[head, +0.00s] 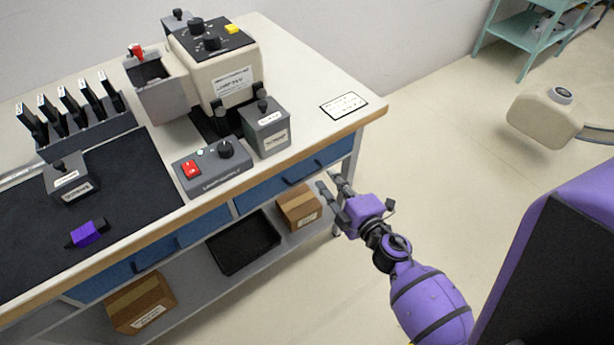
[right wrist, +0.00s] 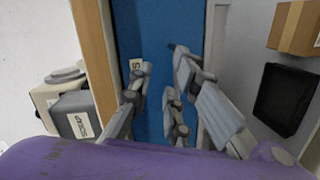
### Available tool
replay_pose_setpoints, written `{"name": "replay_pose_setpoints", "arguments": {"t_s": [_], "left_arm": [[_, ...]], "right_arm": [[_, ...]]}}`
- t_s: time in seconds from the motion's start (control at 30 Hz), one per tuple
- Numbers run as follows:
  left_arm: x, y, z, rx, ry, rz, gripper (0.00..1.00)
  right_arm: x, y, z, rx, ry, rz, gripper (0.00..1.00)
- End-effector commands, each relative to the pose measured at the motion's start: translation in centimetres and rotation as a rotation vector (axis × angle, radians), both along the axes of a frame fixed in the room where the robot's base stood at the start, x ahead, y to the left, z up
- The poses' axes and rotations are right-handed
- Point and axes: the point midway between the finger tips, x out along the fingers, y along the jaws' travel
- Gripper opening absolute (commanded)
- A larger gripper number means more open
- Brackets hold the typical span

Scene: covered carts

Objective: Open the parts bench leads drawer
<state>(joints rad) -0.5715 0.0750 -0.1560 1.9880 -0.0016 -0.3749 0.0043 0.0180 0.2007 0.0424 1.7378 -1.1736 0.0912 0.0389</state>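The parts bench (head: 330,72) has a row of blue drawers under its top. The rightmost blue drawer front (head: 262,198) has a dark bar handle (head: 300,173) and looks shut. My right gripper (head: 328,184) is just in front of this drawer's right end, fingers spread and empty. In the right wrist view the open fingers (right wrist: 162,66) point at the blue drawer front (right wrist: 152,25). Contact with the handle cannot be told. My left gripper is not in view.
A lower shelf holds a black tray (head: 243,243) and cardboard boxes (head: 299,208) (head: 140,303). The bench top carries a beige machine (head: 222,75), a grey control box (head: 212,168) and a dark mat (head: 125,200).

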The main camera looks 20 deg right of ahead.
Motion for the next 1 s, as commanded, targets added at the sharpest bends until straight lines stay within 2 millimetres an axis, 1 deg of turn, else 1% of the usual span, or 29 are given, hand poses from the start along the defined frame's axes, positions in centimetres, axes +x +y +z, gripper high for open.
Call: {"name": "replay_pose_setpoints", "arguments": {"t_s": [0.03, 0.13, 0.23, 0.33, 0.5, 0.7, 0.83, 1.0], "left_arm": [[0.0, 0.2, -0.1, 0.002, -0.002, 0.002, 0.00], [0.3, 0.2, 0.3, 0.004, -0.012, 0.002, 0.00], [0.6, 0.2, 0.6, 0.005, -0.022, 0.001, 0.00], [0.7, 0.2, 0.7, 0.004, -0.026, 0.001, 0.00], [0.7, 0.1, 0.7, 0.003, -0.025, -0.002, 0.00], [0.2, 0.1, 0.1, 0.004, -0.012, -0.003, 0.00], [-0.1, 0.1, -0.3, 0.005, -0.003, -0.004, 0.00], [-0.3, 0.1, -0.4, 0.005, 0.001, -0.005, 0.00]], "right_arm": [[0.2, 0.3, -0.5, -0.080, 0.000, 0.045, 0.17], [-0.2, 1.0, -1.4, -0.193, 0.011, 0.119, 0.17], [-0.5, 1.9, -2.1, -0.249, 0.019, 0.171, 0.17], [-0.1, 2.5, -2.2, -0.256, 0.019, 0.196, 0.17], [2.3, 3.1, -2.6, -0.251, 0.018, 0.195, 0.17], [5.1, 3.7, -3.5, -0.251, 0.020, 0.193, 0.17], [6.2, 4.0, -3.7, -0.251, 0.021, 0.192, 0.17], [6.7, 4.1, -3.8, -0.251, 0.020, 0.192, 0.17]]}}
